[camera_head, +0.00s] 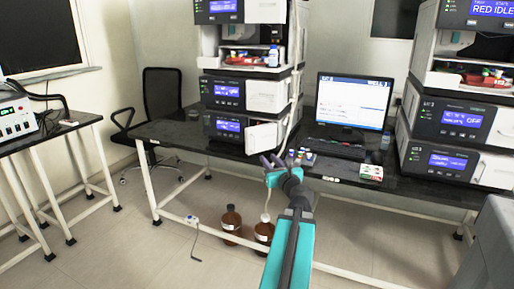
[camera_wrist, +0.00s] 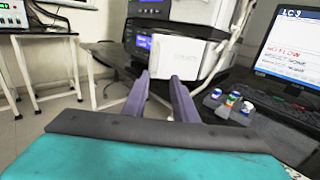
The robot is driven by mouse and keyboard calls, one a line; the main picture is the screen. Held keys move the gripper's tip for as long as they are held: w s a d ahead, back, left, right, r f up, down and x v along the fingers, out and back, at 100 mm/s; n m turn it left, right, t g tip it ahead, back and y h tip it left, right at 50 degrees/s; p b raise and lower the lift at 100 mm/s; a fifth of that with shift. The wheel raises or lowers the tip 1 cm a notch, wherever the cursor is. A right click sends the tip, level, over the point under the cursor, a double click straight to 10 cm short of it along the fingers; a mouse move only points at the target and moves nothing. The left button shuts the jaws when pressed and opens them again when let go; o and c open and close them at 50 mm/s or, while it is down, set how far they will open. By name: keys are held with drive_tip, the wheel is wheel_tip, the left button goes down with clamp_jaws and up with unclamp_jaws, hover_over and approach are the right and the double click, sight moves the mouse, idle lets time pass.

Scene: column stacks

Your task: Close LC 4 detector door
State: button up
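The left column stack's bottom module (camera_head: 228,126) has a white door (camera_head: 262,137) on its right side. The door looks swung outward at an angle, apart from the module's front. I cannot read an LC 4 label on this stack. In the wrist view the white door (camera_wrist: 187,57) is just beyond my fingertips. My gripper (camera_head: 273,160) is in front of and slightly below the door, above the bench's front edge. Its two purple-grey fingers (camera_wrist: 161,76) are apart with nothing between them. Contact with the door cannot be told.
A second stack (camera_head: 447,130) stands at the right. Brown bottles (camera_head: 231,222) stand on the floor below the black bench (camera_head: 170,131). A chair (camera_head: 162,95) is behind left.

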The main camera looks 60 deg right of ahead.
drive_tip(key=shift+w+d, duration=0.1)
drive_tip(key=b+x, duration=0.1)
drive_tip(key=x, duration=1.2)
drive_tip(key=shift+w+d, duration=0.2)
drive_tip(key=shift+w, duration=0.05)
idle(0.4)
clamp_jaws()
idle(1.6)
